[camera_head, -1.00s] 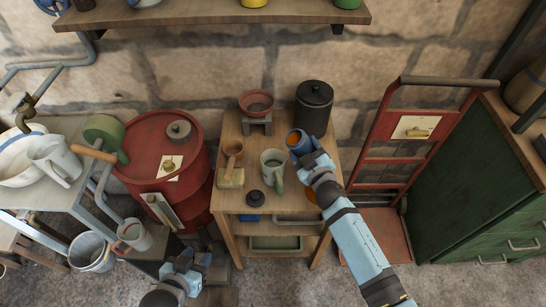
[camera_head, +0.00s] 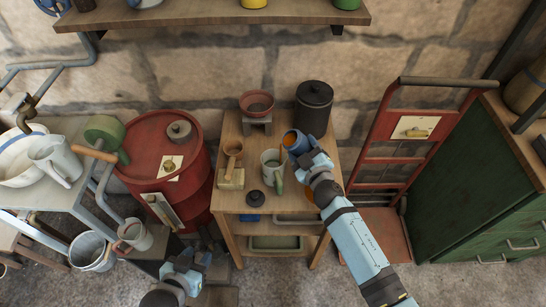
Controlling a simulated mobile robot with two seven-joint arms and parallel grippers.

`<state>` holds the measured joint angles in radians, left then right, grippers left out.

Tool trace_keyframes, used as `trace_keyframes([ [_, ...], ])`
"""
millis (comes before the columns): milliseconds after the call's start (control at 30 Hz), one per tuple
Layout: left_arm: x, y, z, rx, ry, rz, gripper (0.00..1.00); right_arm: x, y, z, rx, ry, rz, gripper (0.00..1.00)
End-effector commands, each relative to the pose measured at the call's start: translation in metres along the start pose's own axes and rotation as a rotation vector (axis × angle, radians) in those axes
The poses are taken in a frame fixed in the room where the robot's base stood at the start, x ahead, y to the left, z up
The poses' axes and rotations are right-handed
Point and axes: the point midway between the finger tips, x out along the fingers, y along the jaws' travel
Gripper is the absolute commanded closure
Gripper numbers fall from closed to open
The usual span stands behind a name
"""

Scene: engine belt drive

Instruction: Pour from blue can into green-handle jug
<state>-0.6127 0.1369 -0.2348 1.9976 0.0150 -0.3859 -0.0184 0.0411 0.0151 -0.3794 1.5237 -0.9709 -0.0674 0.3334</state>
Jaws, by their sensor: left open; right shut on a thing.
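The green-handle jug (camera_head: 269,158) stands upright on the small wooden table, its green handle (camera_head: 280,185) toward the front. My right gripper (camera_head: 307,153) is shut on the blue can (camera_head: 292,139). The can is tilted to the left, its mouth close to the jug's right rim. An orange-brown patch shows at the can's mouth, reaching toward the jug; I cannot tell how much is in the jug. My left gripper (camera_head: 188,268) is open and empty, low in front of the red drum, away from the jug.
A red drum (camera_head: 143,145) stands left, a red hand truck (camera_head: 390,170) right.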

Motion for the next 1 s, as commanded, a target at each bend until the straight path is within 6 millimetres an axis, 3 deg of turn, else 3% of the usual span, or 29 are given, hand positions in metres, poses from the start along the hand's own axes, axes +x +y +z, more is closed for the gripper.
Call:
trace_keyframes([
  [1000,-0.0047,-0.0003,-0.0048,0.006,0.001,0.0,0.57,-0.0002,0.0047,-0.0068,-0.112,-0.008,0.0,0.88],
])
